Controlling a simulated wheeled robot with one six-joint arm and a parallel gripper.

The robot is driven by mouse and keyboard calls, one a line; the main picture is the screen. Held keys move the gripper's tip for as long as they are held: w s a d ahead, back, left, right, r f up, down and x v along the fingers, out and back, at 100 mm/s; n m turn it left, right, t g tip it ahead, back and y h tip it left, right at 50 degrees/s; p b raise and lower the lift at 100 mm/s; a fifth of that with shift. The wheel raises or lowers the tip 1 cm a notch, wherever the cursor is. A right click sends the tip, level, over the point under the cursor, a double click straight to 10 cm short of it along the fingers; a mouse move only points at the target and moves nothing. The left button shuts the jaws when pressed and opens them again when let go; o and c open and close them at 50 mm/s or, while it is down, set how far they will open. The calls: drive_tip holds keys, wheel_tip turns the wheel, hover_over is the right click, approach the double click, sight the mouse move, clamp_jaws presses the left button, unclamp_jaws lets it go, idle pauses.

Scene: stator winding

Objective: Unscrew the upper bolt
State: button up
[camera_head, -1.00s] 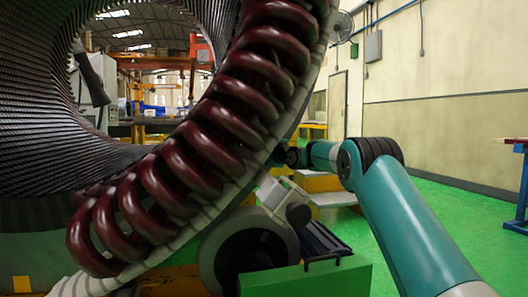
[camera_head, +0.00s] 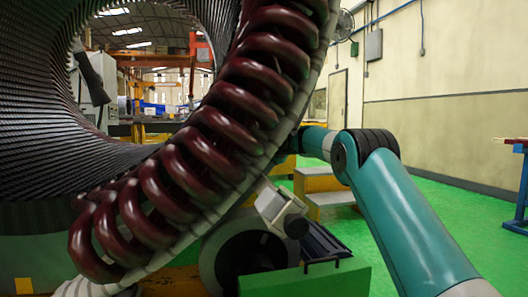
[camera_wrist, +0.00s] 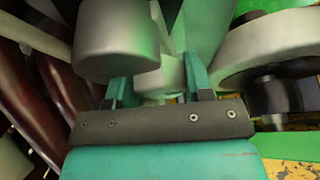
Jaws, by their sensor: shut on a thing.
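In the wrist view my gripper (camera_wrist: 160,85) has two teal fingers close around a pale, rounded piece (camera_wrist: 162,80), which looks like the upper bolt; it is partly hidden. A grey cylinder (camera_wrist: 118,42) stands in front of the left finger and covers part of it. In the head view the stator's dark red coils (camera_head: 205,150) hide my gripper; only my teal arm shows, reaching behind the ring's right side. The bolt cannot be made out there.
A pale roller (camera_head: 215,262) and a grey-white block (camera_head: 280,207) sit beneath the ring. A green box (camera_head: 335,280) stands in front. In the wrist view a pale curved part with a dark cylinder (camera_wrist: 270,95) lies close on the right. Green floor is free farther right.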

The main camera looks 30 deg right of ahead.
drive_tip(key=n+g+h+p, duration=0.1)
drive_tip(key=n+h+p, duration=0.1)
drive_tip(key=n, duration=0.2)
idle(0.3)
idle(0.5)
drive_tip(key=o, duration=0.9)
drive_tip(key=shift+s, duration=0.3)
drive_tip(key=b+v, duration=0.3)
drive_tip(key=v, duration=0.2)
drive_tip(key=b+v, duration=0.3)
drive_tip(key=v, duration=0.3)
drive_tip(key=b+v, duration=0.3)
drive_tip(key=v, duration=0.3)
drive_tip(key=shift+w+a+r, duration=0.2)
drive_tip(key=shift+a, duration=0.05)
